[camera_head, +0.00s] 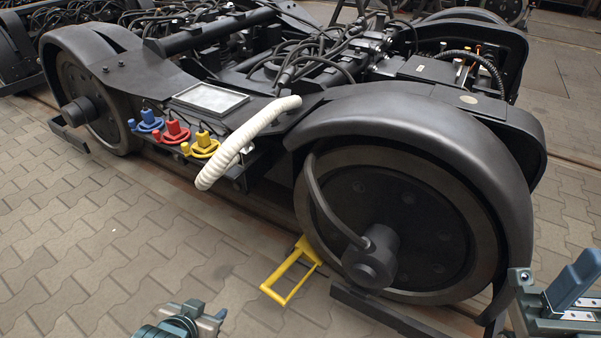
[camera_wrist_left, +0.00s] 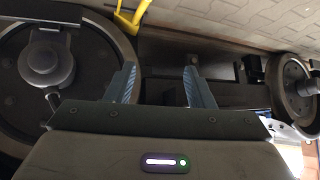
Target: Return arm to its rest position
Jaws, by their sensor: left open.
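My left gripper (camera_wrist_left: 160,85) shows two blue fingers spread apart in the left wrist view, with nothing between them. In the head view, a teal part of my left arm (camera_head: 180,322) shows at the bottom edge, over the paving and apart from the bogie. Part of my right arm (camera_head: 562,302) stands at the lower right edge, close in the picture to the front wheel guard; I cannot tell its gripper's state. The black tram bogie (camera_head: 250,105) fills the upper picture.
A yellow wheel chock (camera_head: 288,280) lies on the paving by the near wheel (camera_head: 425,235). A white ribbed hose (camera_head: 245,140) arches beside yellow, red (camera_head: 175,130) and blue (camera_head: 148,120) valves. Paving at lower left (camera_head: 80,250) is clear.

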